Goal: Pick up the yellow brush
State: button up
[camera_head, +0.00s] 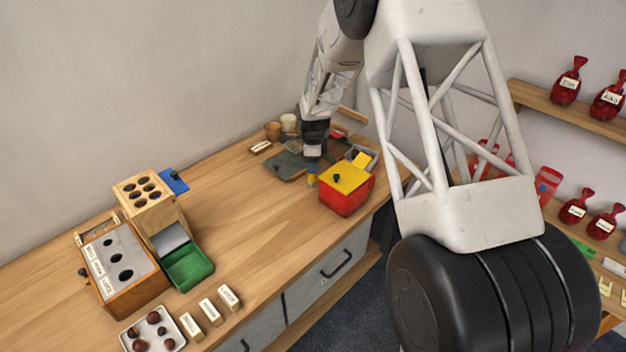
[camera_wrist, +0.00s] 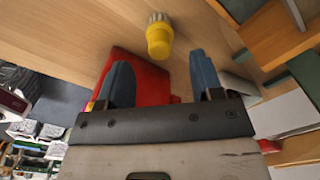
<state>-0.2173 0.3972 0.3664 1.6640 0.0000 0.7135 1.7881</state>
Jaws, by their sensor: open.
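The yellow brush (camera_wrist: 159,38) stands on the wooden table in the wrist view, with a grey ring of bristles at its far end. In the head view only a small yellow part of the brush (camera_head: 312,181) shows, just below my gripper (camera_head: 313,165). In the wrist view my gripper (camera_wrist: 160,60) has its two blue-grey fingers wide apart, with nothing held between them. The brush lies just beyond the fingertips, roughly centred between them. I cannot tell the exact gap.
A red box with a yellow lid (camera_head: 346,193) stands right beside the brush, and its red side (camera_wrist: 152,82) shows behind my fingers. A dark green tray (camera_head: 285,166) lies to the left. Cups (camera_head: 288,122) stand farther back.

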aim_at(313, 178)
jog(key=shift+d+f, duration=0.1)
jog(key=shift+f, duration=2.4)
jog(key=shift+s, duration=0.1)
jog(key=c, duration=1)
